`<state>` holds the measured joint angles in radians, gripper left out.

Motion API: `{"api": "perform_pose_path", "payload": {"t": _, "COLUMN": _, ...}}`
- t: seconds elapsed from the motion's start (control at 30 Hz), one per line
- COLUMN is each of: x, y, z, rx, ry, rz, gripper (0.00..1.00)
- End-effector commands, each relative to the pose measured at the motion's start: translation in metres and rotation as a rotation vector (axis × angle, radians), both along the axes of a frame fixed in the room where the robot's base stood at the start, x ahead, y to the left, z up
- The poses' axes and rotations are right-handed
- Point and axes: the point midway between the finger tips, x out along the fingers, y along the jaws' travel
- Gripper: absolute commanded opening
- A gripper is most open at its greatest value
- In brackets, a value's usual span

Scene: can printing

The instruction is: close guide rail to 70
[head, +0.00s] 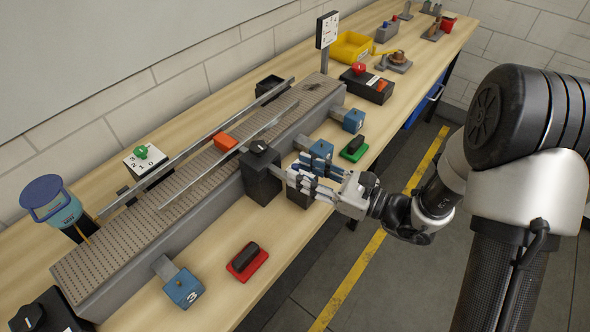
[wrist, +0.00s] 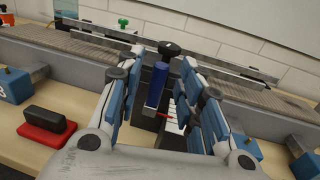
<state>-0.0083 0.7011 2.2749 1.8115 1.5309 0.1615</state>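The conveyor (head: 125,232) carries a near guide rail (head: 190,184) and a far guide rail (head: 180,150), with a gap between them. A black adjuster block (head: 262,183) with a black knob (head: 259,147) stands at the conveyor's near side; the knob also shows in the wrist view (wrist: 170,48). My gripper (head: 291,176) is beside this block. In the wrist view my gripper (wrist: 163,62) is open, its fingers on either side of a blue upright handle (wrist: 157,82). Below the handle a red pointer (wrist: 166,115) lies near a white scale (wrist: 176,118), too small to read.
An orange block (head: 225,142) sits on the belt between the rails. A red-based black switch (head: 246,260) and a blue block marked 3 (head: 183,288) stand to the left of my gripper. A green-based switch (head: 354,149) and blue blocks (head: 353,120) stand farther back.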

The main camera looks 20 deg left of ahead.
Motion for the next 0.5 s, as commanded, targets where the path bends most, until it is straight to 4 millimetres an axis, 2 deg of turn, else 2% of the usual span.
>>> {"api": "perform_pose_path", "payload": {"t": 0.1, "x": 0.003, "y": 0.016, "z": -0.001, "rx": 0.0, "ry": -0.002, "rz": 0.004, "gripper": 0.34}}
{"api": "perform_pose_path", "payload": {"t": 0.2, "x": 0.005, "y": 0.023, "z": 0.0, "rx": 0.0, "ry": -0.001, "rz": 0.001, "gripper": 0.34}}
{"api": "perform_pose_path", "payload": {"t": 0.5, "x": 0.007, "y": 0.027, "z": 0.0, "rx": 0.0, "ry": 0.0, "rz": 0.0, "gripper": 0.34}}
